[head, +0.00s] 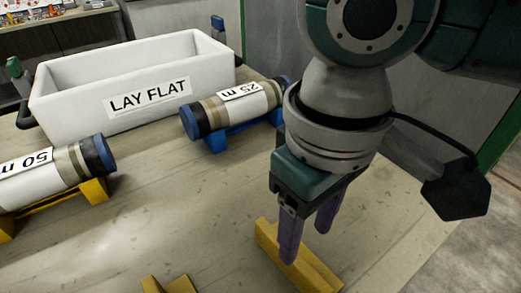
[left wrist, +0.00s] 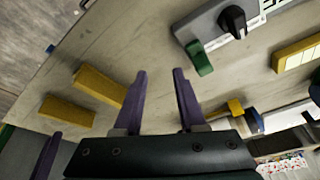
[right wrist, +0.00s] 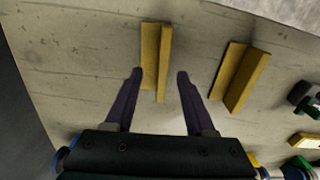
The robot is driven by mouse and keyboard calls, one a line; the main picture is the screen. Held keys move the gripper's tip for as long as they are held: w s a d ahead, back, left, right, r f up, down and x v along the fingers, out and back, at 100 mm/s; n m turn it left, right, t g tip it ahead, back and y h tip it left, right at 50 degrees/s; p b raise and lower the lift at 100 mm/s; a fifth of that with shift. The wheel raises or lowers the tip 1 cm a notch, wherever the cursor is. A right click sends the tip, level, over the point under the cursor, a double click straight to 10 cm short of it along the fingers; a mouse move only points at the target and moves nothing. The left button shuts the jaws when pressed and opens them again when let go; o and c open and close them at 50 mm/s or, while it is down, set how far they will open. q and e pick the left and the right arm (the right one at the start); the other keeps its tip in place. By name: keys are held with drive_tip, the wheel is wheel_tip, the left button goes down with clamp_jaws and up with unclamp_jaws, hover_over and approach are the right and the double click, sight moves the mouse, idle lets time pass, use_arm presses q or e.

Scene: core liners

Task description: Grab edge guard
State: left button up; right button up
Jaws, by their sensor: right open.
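A yellow angled edge guard (head: 322,277) lies on the table in the head view, under my right gripper (head: 305,244). Part of it is hidden behind a purple finger. In the right wrist view this guard (right wrist: 149,55) shows between and beyond the open fingers (right wrist: 159,76), which hold nothing. A second yellow guard (right wrist: 235,85) lies to its right, and its end (head: 168,286) shows at the bottom of the head view. In the left wrist view two yellow pieces (left wrist: 101,86) lie to the left of my left gripper (left wrist: 159,75), which is open and empty. I cannot tell contact.
A white "LAY FLAT" bin (head: 75,115) stands at the back. A "25 m" tube (head: 215,112) rests on a blue cradle (head: 230,135), a "50 m" tube (head: 40,178) on a yellow one (head: 94,190). A grey device with a black knob (left wrist: 233,20) shows in the left wrist view.

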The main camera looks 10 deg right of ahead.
sight(299, 262)
drive_tip(key=shift+s+a+f, duration=0.1)
drive_tip(key=shift+f, duration=0.5)
drive_tip(key=shift+s+a+f, duration=0.1)
drive_tip(key=shift+f, duration=0.45)
wheel_tip(299, 262, down, 5)
drive_tip(key=shift+f+b, duration=0.2)
drive_tip(key=shift+b, duration=0.5)
clamp_jaws()
